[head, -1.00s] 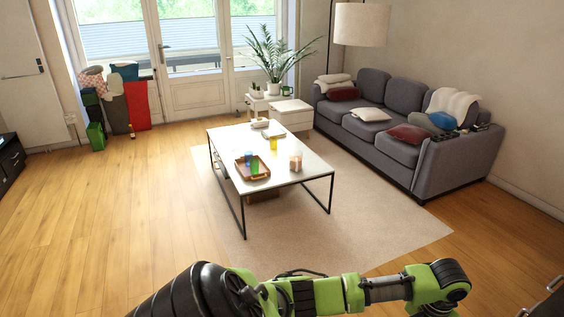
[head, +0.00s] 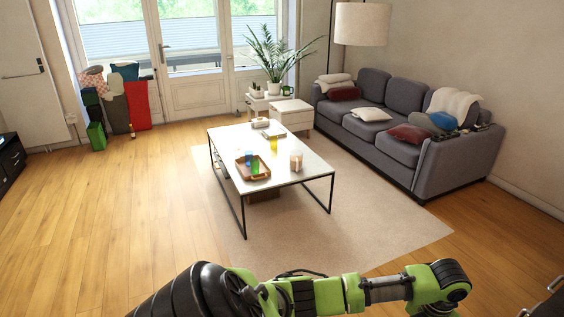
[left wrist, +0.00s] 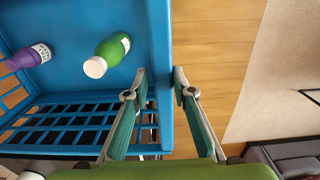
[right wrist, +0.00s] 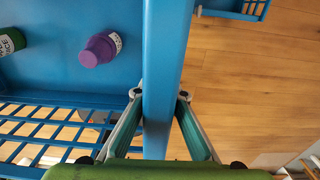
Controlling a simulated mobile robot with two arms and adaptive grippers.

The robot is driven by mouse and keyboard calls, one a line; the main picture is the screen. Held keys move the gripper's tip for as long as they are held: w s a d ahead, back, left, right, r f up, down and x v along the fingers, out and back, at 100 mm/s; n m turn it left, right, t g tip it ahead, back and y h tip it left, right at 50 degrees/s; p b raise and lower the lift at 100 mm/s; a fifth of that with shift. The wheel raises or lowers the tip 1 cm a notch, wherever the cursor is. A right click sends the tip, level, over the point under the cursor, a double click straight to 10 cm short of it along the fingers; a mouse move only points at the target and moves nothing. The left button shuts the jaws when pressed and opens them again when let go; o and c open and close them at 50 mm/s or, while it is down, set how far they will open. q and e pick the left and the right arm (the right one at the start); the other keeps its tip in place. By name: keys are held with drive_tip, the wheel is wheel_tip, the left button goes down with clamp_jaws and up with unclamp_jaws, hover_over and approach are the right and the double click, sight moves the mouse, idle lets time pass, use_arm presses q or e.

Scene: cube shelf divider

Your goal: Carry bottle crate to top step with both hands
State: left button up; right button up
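The bottle crate is blue with lattice sides. It shows in the left wrist view (left wrist: 75,20) and the right wrist view (right wrist: 60,75), but not in the head view. A green bottle with a white cap (left wrist: 113,48) and a purple bottle (left wrist: 28,57) lie inside it. In the right wrist view, the purple bottle (right wrist: 101,47) and part of the green bottle (right wrist: 10,41) show. My left gripper (left wrist: 158,82) is shut on one crate wall, one finger inside and one outside. My right gripper (right wrist: 160,96) is shut on another wall likewise. No step is visible.
Another blue latticed piece (right wrist: 238,8) shows at the top of the right wrist view. Wooden floor (head: 90,215) lies open at left. Ahead are a white coffee table (head: 225,135), a rug (head: 350,235) and a grey sofa (head: 455,165).

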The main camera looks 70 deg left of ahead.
drive_tip(key=shift+d+f, duration=0.2)
drive_tip(key=shift+d, duration=0.05)
drive_tip(key=shift+r, duration=0.15)
drive_tip(key=shift+f, duration=0.3)
idle(0.4)
drive_tip(key=o, duration=0.3)
drive_tip(key=shift+a, duration=0.3)
drive_tip(key=shift+r, duration=0.2)
drive_tip(key=shift+r, duration=3.6)
